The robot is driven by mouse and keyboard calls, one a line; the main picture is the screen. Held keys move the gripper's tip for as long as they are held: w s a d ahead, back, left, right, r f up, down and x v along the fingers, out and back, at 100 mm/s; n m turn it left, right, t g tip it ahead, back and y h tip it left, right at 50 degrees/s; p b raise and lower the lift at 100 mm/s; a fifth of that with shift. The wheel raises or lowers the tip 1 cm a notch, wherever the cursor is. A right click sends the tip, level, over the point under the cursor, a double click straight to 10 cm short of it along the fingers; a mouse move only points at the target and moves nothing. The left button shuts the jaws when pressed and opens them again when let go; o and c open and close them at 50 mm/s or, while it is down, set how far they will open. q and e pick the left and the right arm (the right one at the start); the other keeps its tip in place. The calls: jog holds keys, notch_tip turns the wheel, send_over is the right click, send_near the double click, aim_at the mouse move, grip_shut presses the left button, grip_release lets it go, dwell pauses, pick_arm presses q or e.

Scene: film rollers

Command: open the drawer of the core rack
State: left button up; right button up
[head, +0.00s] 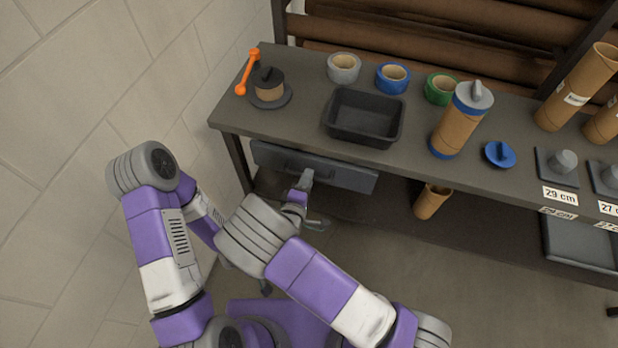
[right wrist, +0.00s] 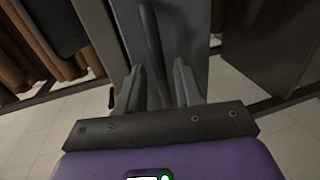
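The core rack's drawer (head: 345,176) is a dark grey front panel under the left part of the bench top, and it looks closed. Its panel also fills the upper middle of the right wrist view (right wrist: 190,22). My right gripper (head: 303,184) is at the front of this panel. In the right wrist view, its two fingers (right wrist: 158,72) stand apart on either side of a thin dark handle bar (right wrist: 150,40); a gap shows beside the bar. My left arm is folded at the left in the head view, and its fingers cannot be made out.
The bench top (head: 300,115) holds a black tray (head: 350,139), tape rolls (head: 344,66), a cardboard tube with blue ends (head: 453,128) and a spindle with an orange crank (head: 246,74). A short tube (head: 432,202) stands on the lower shelf. A tiled wall is at left.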

jog(key=shift+x, duration=1.2)
jog(key=shift+c, duration=0.2)
grip_shut()
